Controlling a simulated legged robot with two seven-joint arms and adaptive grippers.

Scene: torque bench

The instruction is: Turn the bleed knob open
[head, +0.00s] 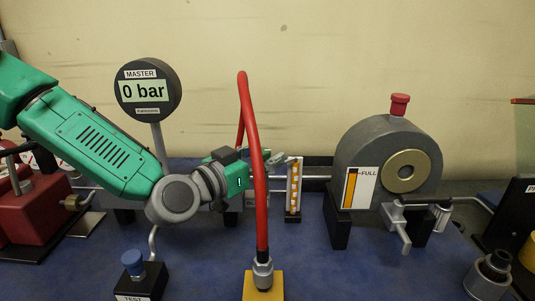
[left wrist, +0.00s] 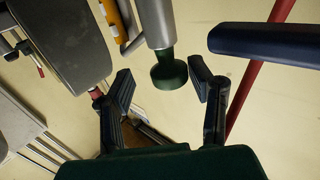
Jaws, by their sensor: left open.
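In the left wrist view a dark green round knob (left wrist: 169,72) sits on the end of a thick grey stem (left wrist: 157,22). I take it for the bleed knob; no label on it can be read. My left gripper (left wrist: 161,82) is open, with one dark finger on each side of the knob and a visible gap to each. In the head view my left gripper (head: 280,160) is partly hidden behind the red hose, and the green knob cannot be made out there. The master gauge (head: 142,91) reads 0 bar. My right gripper is in neither view.
The red hose (head: 248,125) rises from a yellow block (head: 263,287) close in front of my left gripper. A grey drum (head: 362,145) with a red cap (head: 399,104) stands to the right. A blue knob (head: 132,260) tops the test block. The blue mat (head: 330,270) is bare front centre.

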